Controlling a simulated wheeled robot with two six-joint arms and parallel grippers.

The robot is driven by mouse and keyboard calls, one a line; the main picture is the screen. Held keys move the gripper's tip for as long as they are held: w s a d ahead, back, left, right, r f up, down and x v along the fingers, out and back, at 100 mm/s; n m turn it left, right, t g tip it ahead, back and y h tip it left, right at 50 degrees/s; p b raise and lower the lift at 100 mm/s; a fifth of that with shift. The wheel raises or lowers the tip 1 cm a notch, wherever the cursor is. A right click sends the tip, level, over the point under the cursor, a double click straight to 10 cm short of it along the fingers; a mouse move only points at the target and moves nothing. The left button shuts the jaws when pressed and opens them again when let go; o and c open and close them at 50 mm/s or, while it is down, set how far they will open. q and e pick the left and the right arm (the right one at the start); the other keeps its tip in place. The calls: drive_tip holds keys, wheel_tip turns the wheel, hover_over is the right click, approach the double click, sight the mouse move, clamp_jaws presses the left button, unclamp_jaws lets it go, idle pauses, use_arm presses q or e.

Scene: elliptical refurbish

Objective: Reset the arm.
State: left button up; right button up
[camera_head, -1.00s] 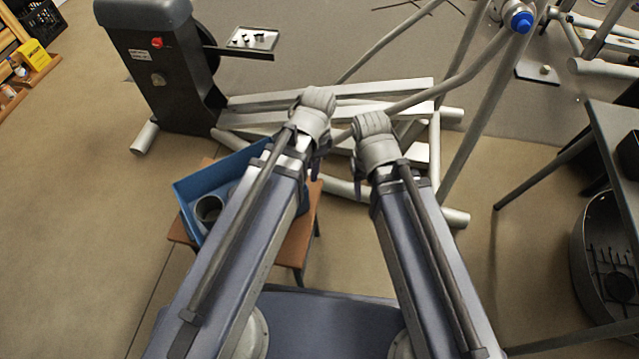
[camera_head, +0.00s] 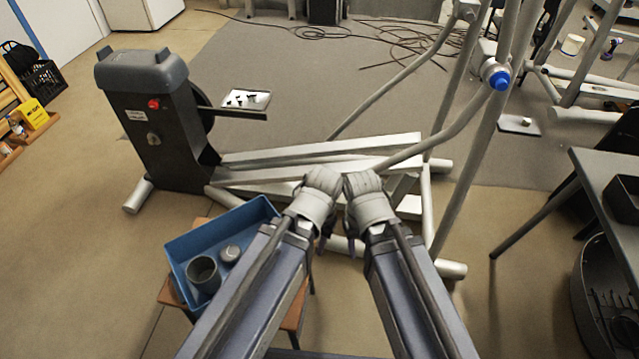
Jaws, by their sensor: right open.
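My two arms come in from the bottom of the head view, and their wrists are close together near the middle. My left gripper (camera_head: 323,243) hangs below the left wrist; only a small dark part shows, so its jaws cannot be judged. My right gripper (camera_head: 354,246) hangs below the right wrist, open and mostly hidden by it. I see nothing held in it. Both grippers appear in front of the grey elliptical machine's frame (camera_head: 300,150).
A blue bin (camera_head: 240,217) with a grey cup (camera_head: 203,273) and a round grey part (camera_head: 230,254) stands on a brown stool (camera_head: 172,293) at left. A dark table (camera_head: 597,170) stands at right. A silver tray (camera_head: 247,99) lies behind the machine.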

wheel_tip(320, 180, up, 18)
drive_tip(key=p, duration=1.8)
drive_tip(key=shift+r, duration=0.15)
